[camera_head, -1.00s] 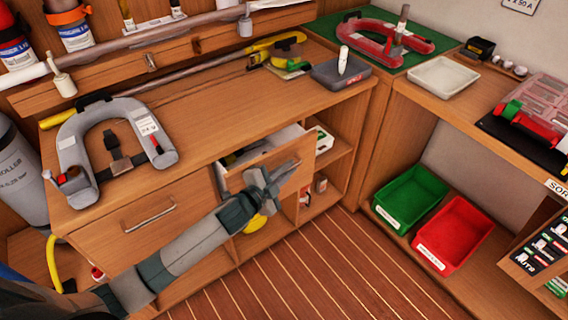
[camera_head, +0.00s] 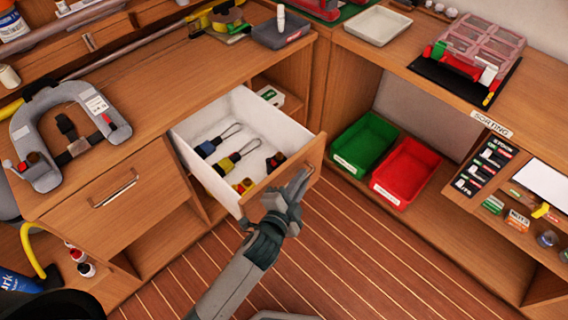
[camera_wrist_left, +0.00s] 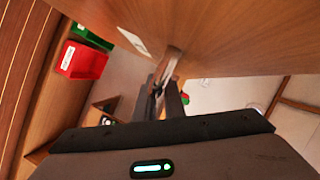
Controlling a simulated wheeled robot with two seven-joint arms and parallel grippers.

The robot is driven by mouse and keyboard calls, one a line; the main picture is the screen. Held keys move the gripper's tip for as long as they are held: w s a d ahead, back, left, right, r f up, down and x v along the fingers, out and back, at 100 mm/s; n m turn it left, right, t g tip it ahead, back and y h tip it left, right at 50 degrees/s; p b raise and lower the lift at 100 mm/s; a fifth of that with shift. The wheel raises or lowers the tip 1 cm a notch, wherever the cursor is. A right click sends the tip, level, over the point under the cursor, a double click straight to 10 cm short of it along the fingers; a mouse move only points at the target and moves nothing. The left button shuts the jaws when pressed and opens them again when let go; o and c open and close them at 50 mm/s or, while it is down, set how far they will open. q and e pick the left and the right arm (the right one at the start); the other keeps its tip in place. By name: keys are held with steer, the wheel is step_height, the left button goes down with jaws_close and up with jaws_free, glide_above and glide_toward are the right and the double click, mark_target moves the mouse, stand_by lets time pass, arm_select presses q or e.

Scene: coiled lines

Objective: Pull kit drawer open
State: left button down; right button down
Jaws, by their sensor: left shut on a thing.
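The kit drawer (camera_head: 186,143) stands well out from the bench in the head view, with white inner walls and a wooden front. Inside lie tools with wire loops, one blue (camera_head: 207,147) and one yellow (camera_head: 227,164), and several small dark, red and yellow parts. My left gripper (camera_head: 302,180) is at the outer side of the drawer front. In the left wrist view its fingers (camera_wrist_left: 168,88) are closed around the metal drawer handle (camera_wrist_left: 172,66). The handle is mostly hidden by the gripper in the head view. My right gripper is not in view.
A second drawer (camera_head: 120,200) to the left is shut. A grey life vest (camera_head: 55,130) lies on the bench top. Green (camera_head: 365,143) and red (camera_head: 406,170) bins stand on the low shelf at right. The striped floor before the drawer is clear.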

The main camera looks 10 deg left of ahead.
arm_select(q)
steer(key=shift+s+d, duration=1.05)
steer(key=shift+d, duration=0.2)
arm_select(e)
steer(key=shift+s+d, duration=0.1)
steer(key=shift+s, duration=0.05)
arm_select(q)
steer(key=c, duration=2.1)
jaws_free()
